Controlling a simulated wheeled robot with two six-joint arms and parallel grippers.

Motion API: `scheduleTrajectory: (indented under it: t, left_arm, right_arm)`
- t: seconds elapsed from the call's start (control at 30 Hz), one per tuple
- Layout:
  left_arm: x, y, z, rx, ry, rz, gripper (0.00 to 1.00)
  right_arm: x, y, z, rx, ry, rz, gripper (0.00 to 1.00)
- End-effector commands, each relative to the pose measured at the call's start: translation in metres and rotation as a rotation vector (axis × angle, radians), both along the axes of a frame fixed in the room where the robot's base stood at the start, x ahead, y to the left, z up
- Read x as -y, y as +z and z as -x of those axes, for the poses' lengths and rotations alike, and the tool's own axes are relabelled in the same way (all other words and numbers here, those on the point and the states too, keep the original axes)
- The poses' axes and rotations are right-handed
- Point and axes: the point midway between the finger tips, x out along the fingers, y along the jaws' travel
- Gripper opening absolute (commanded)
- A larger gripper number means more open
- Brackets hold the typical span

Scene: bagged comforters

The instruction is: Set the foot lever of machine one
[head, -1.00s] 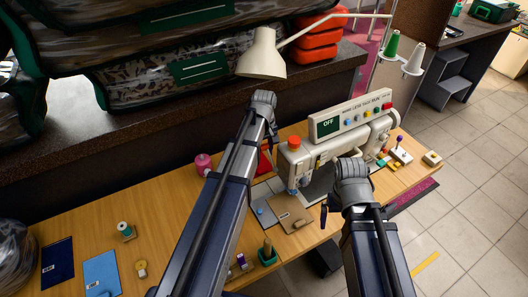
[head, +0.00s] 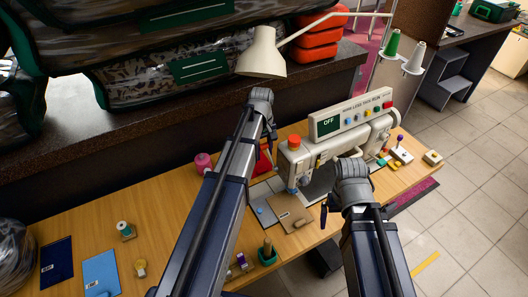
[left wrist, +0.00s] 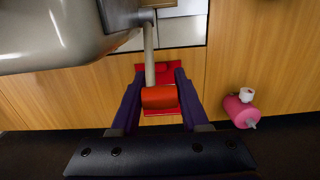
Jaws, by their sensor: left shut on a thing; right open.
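The white sewing machine (head: 340,142) stands on the wooden table, and its display reads OFF. In the left wrist view, a pale rod comes from the machine side and ends in an orange-red cylindrical grip (left wrist: 159,97), which looks like the foot lever. My left gripper (left wrist: 160,82) is shut on this grip, one finger on each side. In the head view my left arm hides the lever and most of that gripper. My right gripper (head: 324,214) is open and empty in front of the machine, mostly hidden by its own wrist.
A lamp (head: 262,55) hangs behind my left wrist. Bagged comforters (head: 165,75) fill the back shelf. The table's left middle (head: 165,205) is mostly clear.

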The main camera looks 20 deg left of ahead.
Motion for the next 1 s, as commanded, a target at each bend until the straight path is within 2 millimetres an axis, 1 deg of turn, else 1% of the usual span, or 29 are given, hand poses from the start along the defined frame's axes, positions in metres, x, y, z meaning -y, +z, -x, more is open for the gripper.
scheduleTrajectory:
  t: [0.03,0.1,0.2,0.3,0.47,0.8,0.83,1.0]
  left_arm:
    - [-0.004,-0.011,-0.007,-0.039,0.006,0.042,0.00]
    - [-0.006,-0.020,-0.010,-0.101,0.005,0.113,0.00]
    - [-0.006,-0.028,-0.009,-0.179,0.004,0.200,0.00]
    - [-0.005,-0.033,-0.008,-0.232,0.003,0.260,0.00]
    - [-0.005,-0.034,-0.005,-0.278,0.001,0.312,0.00]
    - [-0.004,-0.032,-0.003,-0.287,0.000,0.322,0.00]
    - [-0.004,-0.032,-0.003,-0.287,0.000,0.322,0.46]
    - [-0.004,-0.031,-0.003,-0.287,0.000,0.322,0.65]
  right_arm:
    - [0.000,-0.012,0.000,0.000,0.000,0.000,1.00]
    - [0.000,-0.025,0.000,0.000,0.000,0.000,1.00]
    - [0.000,-0.040,0.000,0.000,0.000,0.000,1.00]
    - [0.000,-0.051,0.000,0.000,0.000,0.000,1.00]
    - [0.000,-0.058,0.000,0.000,0.000,0.000,1.00]
    - [0.000,-0.058,0.000,0.000,0.000,0.000,1.00]
    - [0.000,-0.058,0.000,0.000,0.000,0.000,1.00]
    - [0.000,-0.057,0.000,0.000,0.000,0.000,1.00]
